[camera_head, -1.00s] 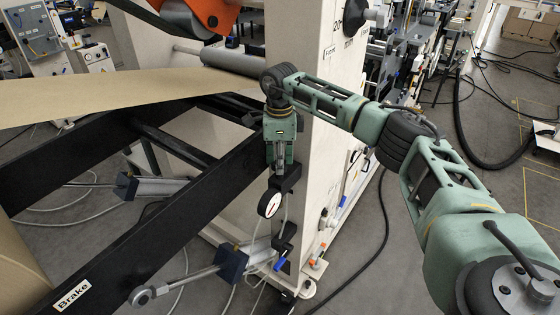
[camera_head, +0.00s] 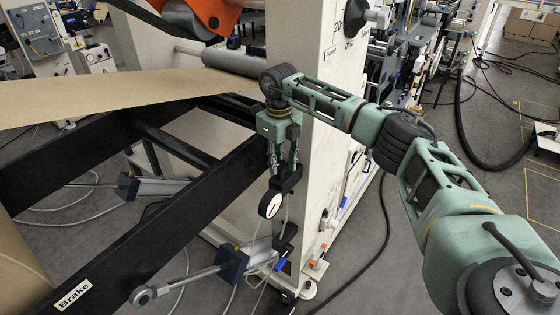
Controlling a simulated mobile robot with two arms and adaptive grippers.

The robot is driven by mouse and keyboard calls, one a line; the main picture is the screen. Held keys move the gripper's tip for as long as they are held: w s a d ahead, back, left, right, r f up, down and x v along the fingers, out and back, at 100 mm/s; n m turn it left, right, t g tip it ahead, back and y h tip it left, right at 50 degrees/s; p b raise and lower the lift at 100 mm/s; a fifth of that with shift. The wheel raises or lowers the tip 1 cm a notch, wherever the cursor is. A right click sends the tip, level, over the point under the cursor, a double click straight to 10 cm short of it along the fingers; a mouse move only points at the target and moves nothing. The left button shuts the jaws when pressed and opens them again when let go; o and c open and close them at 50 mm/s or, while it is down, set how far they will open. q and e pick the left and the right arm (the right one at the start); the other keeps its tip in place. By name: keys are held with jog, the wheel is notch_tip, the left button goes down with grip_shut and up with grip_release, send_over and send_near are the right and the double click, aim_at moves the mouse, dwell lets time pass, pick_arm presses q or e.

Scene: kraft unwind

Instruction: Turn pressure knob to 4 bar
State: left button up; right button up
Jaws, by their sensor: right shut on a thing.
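The pressure regulator (camera_head: 287,181) is a black unit on the white machine frame, at the end of the black beam. Its round white gauge (camera_head: 270,204) faces me; a red needle shows, but the scale is too small to read. My right gripper (camera_head: 283,166) points down onto the top of the regulator and is shut on the pressure knob. The knob is mostly hidden between the fingers. My left gripper is not in view.
The black beam (camera_head: 170,225) with a "Brake" label (camera_head: 73,295) runs towards me on the left. A brown paper web (camera_head: 120,95) passes above it. The white machine frame (camera_head: 320,110) stands close behind my gripper.

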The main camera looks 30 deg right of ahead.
jog(key=shift+a+f+m, duration=0.1)
jog(key=shift+a+m, duration=0.15)
jog(key=shift+m, duration=0.05)
dwell(0.4)
jog(key=o, duration=0.8)
jog(key=shift+o, duration=1.3)
jog(key=shift+a, duration=0.15)
jog(key=shift+r, duration=0.2)
jog(key=shift+w+d+r, duration=0.1)
jog(key=shift+d+r, duration=0.1)
jog(key=shift+r, duration=0.05)
notch_tip(320, 180, up, 11)
jog(key=shift+a+r, duration=0.15)
jog(key=shift+r, duration=0.05)
